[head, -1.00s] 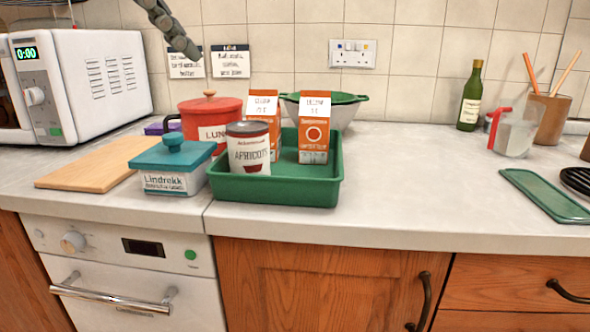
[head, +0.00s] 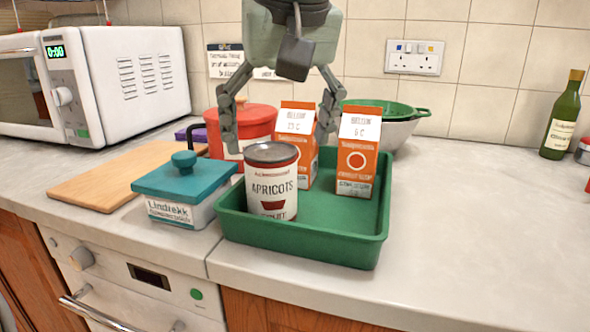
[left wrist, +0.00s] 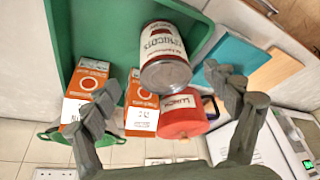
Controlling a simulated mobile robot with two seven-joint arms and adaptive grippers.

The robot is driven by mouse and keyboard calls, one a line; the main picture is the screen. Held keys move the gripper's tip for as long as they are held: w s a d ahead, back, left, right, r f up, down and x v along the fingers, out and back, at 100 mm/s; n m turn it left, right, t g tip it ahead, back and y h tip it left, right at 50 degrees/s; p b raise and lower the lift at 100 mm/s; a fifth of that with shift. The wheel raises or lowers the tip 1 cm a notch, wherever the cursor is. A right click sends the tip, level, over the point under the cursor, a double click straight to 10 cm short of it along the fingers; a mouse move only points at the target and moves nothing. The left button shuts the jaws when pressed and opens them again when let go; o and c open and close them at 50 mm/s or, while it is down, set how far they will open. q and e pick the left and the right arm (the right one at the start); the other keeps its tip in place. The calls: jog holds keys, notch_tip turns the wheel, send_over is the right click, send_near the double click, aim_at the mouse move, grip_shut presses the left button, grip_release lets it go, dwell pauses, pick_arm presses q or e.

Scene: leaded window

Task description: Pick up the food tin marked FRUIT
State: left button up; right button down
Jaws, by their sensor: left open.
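The food tin (head: 271,185) stands upright in the left part of the green tray (head: 305,250). My right gripper is not in view.
Two orange cartons (head: 357,160) stand in the tray behind and right of the tin. A teal-lidded box (head: 182,205) is close on the left. A red pot (head: 250,118) and a colander (head: 398,135) stand behind.

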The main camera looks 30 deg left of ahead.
aim_at(271, 172)
pick_arm(q)
jog(key=shift+w+f, duration=0.15)
jog(key=shift+w, duration=0.25)
jog(key=x, duration=0.7)
jog(key=shift+s+a, duration=0.3)
jog(key=shift+a, duration=0.15)
jog(key=shift+c, duration=0.5)
jog(key=c, duration=1.6)
